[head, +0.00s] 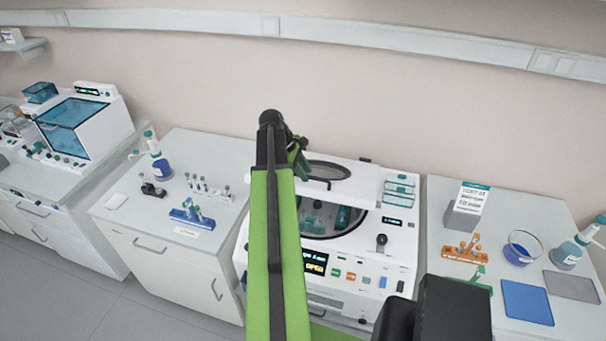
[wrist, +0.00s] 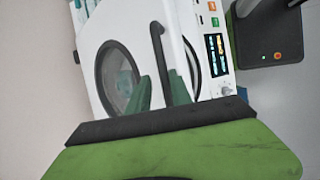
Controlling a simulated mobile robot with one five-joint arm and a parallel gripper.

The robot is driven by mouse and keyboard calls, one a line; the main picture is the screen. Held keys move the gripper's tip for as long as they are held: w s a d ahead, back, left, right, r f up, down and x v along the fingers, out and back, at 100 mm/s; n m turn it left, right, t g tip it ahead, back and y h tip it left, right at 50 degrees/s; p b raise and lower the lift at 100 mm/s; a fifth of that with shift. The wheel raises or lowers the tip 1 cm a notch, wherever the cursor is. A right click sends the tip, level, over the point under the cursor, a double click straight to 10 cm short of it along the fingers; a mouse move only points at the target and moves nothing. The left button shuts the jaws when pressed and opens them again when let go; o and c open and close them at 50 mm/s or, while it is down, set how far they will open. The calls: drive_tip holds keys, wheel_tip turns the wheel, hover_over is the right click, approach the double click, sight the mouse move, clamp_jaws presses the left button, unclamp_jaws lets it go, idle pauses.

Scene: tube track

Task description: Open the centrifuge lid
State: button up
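The white centrifuge (head: 375,262) stands at the middle of the bench row, partly hidden behind my green arm. Its lid (head: 360,181), with a round dark-rimmed window, is raised at the back. The round chamber below is uncovered, with tubes visible inside. The display (head: 315,262) appears to read OPEN. In the wrist view the lid (wrist: 88,50) shows its window, and a black bar handle (wrist: 157,45) runs along its edge. My gripper (wrist: 160,78) has its two teal fingers apart, with the lower end of the handle between or just beyond them. Contact cannot be told.
Left of the centrifuge, a bench (head: 130,222) holds a blue tube rack (head: 192,218) and a bottle (head: 160,165). The right bench holds a grey box (head: 465,212), an orange rack (head: 466,250) and a bowl (head: 521,249). A wall rail runs behind.

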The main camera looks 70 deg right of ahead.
drive_tip(key=shift+o, duration=0.8)
drive_tip(key=shift+d+f, duration=0.1)
drive_tip(key=shift+d, duration=0.1)
drive_tip(key=shift+a, duration=0.25)
drive_tip(key=shift+w+r+p, duration=0.15)
drive_tip(key=shift+r+p, duration=0.35)
drive_tip(key=p+v, duration=0.5)
drive_tip(key=v, duration=0.1)
drive_tip(key=w+a+f, duration=0.1)
drive_tip(key=w+a, duration=0.1)
drive_tip(key=w, duration=0.3)
drive_tip(key=w+a+b, duration=0.1)
drive_tip(key=w+a, duration=0.2)
drive_tip(key=w, duration=0.2)
drive_tip(key=shift+a+f, duration=0.3)
drive_tip(key=shift+f, duration=0.05)
